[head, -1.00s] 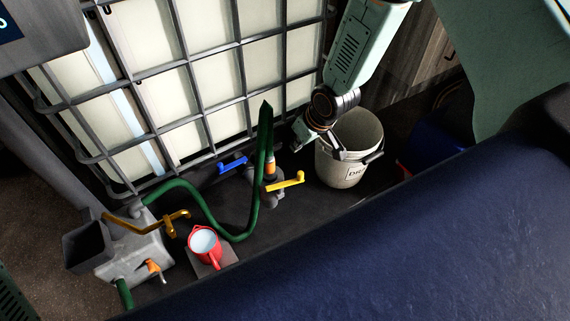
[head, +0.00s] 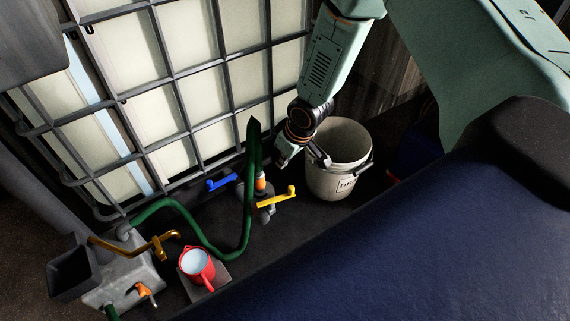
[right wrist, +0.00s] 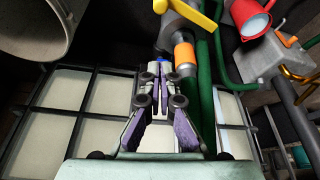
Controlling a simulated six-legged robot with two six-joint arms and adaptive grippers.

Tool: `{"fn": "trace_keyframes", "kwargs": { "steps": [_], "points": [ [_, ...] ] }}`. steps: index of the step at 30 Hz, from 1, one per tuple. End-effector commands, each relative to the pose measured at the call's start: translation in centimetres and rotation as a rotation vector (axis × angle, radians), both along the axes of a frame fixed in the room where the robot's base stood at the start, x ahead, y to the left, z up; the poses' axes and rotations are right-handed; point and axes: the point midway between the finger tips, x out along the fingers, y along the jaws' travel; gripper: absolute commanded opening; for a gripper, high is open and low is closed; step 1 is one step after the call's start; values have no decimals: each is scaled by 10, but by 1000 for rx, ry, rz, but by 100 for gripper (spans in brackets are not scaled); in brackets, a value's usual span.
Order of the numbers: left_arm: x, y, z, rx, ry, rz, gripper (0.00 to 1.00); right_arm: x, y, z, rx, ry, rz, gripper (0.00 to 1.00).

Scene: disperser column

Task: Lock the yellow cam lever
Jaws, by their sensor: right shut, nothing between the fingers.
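The yellow cam lever (head: 277,199) sits on the grey valve fitting below the orange collar in the head view. It sticks out to the right, and it also shows at the top of the right wrist view (right wrist: 192,12). My right gripper (head: 318,156) is above and to the right of the lever, in front of the white bucket, and apart from the lever. In the right wrist view its fingers (right wrist: 160,68) are closed together and empty. My left gripper is out of sight.
A blue lever (head: 221,183) is left of the valve. The green hose (head: 249,190) rises beside the valve. The white bucket (head: 336,182) stands to the right, a red jug (head: 197,266) lower left. The caged tank (head: 200,100) is behind.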

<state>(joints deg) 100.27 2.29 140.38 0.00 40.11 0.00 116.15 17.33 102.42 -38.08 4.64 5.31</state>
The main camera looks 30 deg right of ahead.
Motion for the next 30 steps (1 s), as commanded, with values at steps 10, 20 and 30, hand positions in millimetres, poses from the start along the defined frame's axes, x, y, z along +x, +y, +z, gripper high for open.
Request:
{"fn": "trace_keyframes", "kwargs": {
  "steps": [10,20,30],
  "points": [
    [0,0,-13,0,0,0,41,13,5,-40,-2,1,6,0],
    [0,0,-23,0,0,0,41,26,9,-79,-1,2,4,0],
    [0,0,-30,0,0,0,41,17,6,-80,3,0,0,0]
  ]
}}
